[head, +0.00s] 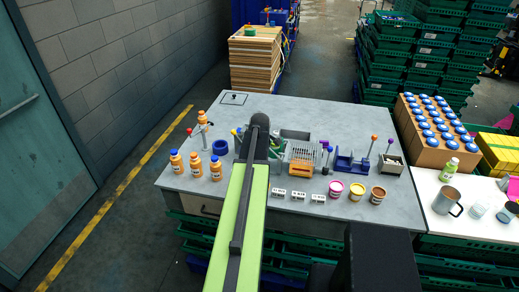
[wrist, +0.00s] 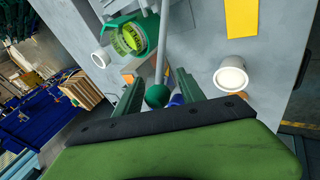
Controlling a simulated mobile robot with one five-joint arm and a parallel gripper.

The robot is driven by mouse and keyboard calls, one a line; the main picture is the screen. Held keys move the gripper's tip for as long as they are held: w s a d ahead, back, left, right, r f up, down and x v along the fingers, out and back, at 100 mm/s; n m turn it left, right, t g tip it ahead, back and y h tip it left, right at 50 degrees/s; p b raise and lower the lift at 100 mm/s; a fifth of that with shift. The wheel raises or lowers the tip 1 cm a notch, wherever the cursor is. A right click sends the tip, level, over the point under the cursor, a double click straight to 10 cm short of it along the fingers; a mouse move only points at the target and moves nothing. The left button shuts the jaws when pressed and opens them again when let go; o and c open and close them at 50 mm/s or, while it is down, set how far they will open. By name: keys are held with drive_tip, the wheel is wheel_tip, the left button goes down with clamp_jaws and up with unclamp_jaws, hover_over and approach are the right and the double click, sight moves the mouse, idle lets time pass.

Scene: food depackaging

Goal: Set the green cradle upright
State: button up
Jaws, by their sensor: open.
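A green piece (wrist: 128,38), a rounded housing with a lighter yellow-green part inside, shows at the upper left of the wrist view. It looks like the green cradle, but I cannot tell surely whether it is tilted. In the head view, green parts (head: 277,148) show just right of my arm's dark end, partly hidden by it. My gripper (wrist: 163,84) is open in the wrist view. A dark green ball (wrist: 157,96) on a grey rod shows between its fingers; I cannot tell whether they touch it. In the head view my arm hides the gripper.
The grey table (head: 330,120) holds orange bottles (head: 196,166) at left, a blue ring-shaped holder (head: 220,147), an orange rack (head: 303,158), a blue stand (head: 350,162) and small jars (head: 357,190). Upright ball-topped rods stand around. The table's back right is clear.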

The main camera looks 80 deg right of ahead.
drive_tip(key=p+v, duration=1.4)
drive_tip(key=v, duration=0.3)
drive_tip(key=shift+s+r, duration=0.2)
drive_tip(key=shift+a, duration=0.1)
